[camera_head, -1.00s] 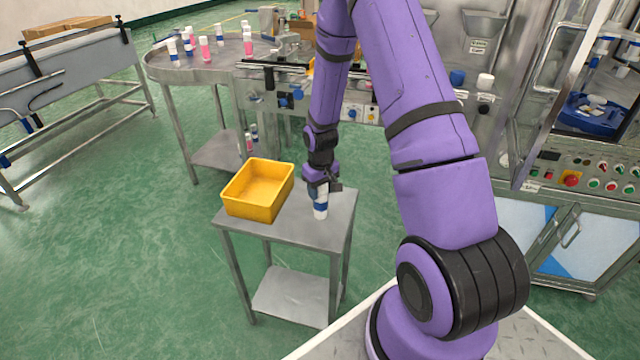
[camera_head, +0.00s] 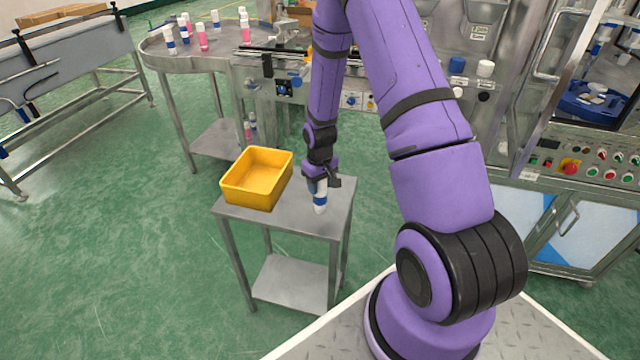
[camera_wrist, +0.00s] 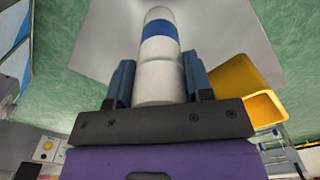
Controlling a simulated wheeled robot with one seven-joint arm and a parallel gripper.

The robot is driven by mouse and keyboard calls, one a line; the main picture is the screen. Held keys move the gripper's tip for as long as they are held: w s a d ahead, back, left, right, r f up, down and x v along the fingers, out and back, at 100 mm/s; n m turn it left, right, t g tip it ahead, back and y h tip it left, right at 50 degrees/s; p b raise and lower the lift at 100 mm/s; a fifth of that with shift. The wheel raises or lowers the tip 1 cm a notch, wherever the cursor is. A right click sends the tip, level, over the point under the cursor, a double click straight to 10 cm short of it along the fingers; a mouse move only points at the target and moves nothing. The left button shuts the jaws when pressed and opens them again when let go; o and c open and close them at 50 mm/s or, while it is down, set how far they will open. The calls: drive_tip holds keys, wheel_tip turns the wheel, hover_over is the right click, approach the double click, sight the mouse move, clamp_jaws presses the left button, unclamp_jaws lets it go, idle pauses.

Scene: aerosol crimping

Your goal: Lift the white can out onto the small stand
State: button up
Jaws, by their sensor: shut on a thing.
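The white can (camera_head: 320,199) with a blue band is upright at the small metal stand (camera_head: 296,223), near its right side. My gripper (camera_head: 318,182) is shut on the can's upper part from above. In the wrist view the can (camera_wrist: 160,75) lies between the two fingers of my gripper (camera_wrist: 160,88), with its blue band and far end showing beyond them. The grey stand top (camera_wrist: 95,45) is behind it. I cannot tell whether the can's base touches the stand top.
A yellow bin (camera_head: 256,178) stands on the stand's left part, beside the can. A round metal table (camera_head: 190,50) with several white and pink cans is at the back left. A machine with a control panel (camera_head: 580,165) is at the right.

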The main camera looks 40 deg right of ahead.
drive_tip(key=shift+f, duration=0.45)
drive_tip(key=o, duration=1.3)
wheel_tip(320, 180, up, 11)
drive_tip(key=shift+f, duration=0.1)
